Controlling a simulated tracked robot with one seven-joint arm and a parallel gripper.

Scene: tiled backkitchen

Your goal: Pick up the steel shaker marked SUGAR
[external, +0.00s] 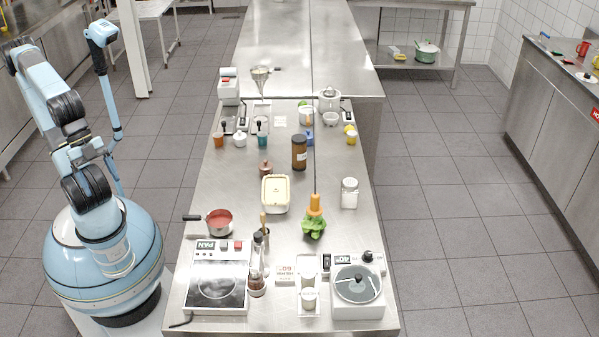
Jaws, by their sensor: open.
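No label reading SUGAR can be made out in the external view. A pale, silvery shaker-like jar (349,193) with a metallic-looking top stands upright on the right side of the steel table. It may be the shaker, but I cannot read any marking on it. Small pale containers (309,298) stand in a clear holder at the front of the table, also too small to read. My blue arm is folded over my round base, left of the table and apart from everything on it. I cannot make out my gripper's fingers.
The steel table (229,180) is crowded. A white tub (275,194), a brown jar (299,152) and carrots with green tops (314,214) stand left of the pale jar. A scale (357,287), a hot plate (219,281) and a red-filled pan (219,222) are in front. Floor right of the table is free.

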